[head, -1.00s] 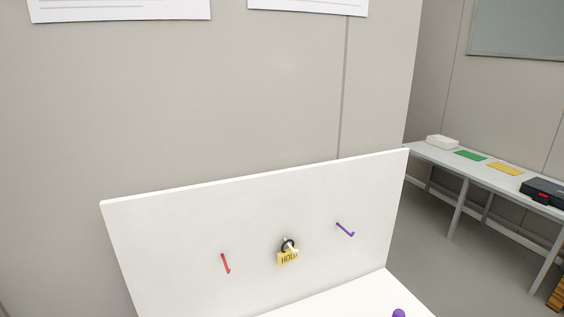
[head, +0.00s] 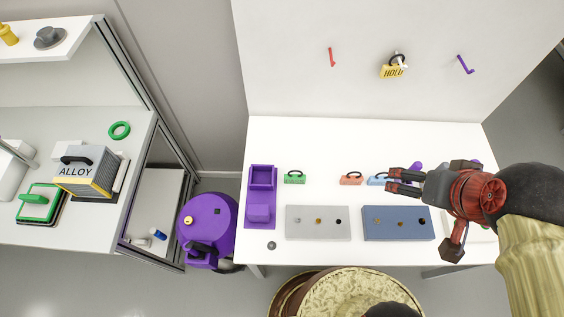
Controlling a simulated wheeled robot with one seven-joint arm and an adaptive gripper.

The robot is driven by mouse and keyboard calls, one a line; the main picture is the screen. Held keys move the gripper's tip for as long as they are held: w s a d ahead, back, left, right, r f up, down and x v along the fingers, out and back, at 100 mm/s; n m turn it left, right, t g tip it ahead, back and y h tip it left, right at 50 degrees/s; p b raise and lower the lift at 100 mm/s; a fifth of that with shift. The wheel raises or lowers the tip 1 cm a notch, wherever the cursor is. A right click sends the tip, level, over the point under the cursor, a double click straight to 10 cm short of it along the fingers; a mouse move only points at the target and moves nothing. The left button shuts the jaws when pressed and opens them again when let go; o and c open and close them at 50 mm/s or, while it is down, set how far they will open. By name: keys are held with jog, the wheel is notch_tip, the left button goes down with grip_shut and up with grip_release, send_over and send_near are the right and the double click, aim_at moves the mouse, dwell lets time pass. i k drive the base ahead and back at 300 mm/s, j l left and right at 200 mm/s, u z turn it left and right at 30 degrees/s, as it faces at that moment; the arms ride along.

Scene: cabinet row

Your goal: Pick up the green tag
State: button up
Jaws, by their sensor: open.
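The green tag (head: 294,177), small with a black loop on top, lies on the white tabletop just right of a purple tray. My gripper (head: 388,179) reaches in from the right with its two dark fingers pointing left. The fingers are apart and appear empty. The gripper is well to the right of the green tag, in front of a blue tag (head: 376,179) that it partly hides. An orange-red tag (head: 350,178) lies between the green tag and my gripper.
A purple tray (head: 262,216) stands at the table's left end. A grey block (head: 318,235) and a blue block (head: 398,238) with small knobs lie in front of the tags. The back panel holds a red hook (head: 332,57), a yellow HOLD tag (head: 393,72) and a purple hook (head: 465,65).

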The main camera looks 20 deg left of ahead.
aim_at(289, 179)
jog(key=j+u, duration=0.2)
jog(key=u, duration=0.75)
jog(key=i+l, duration=0.05)
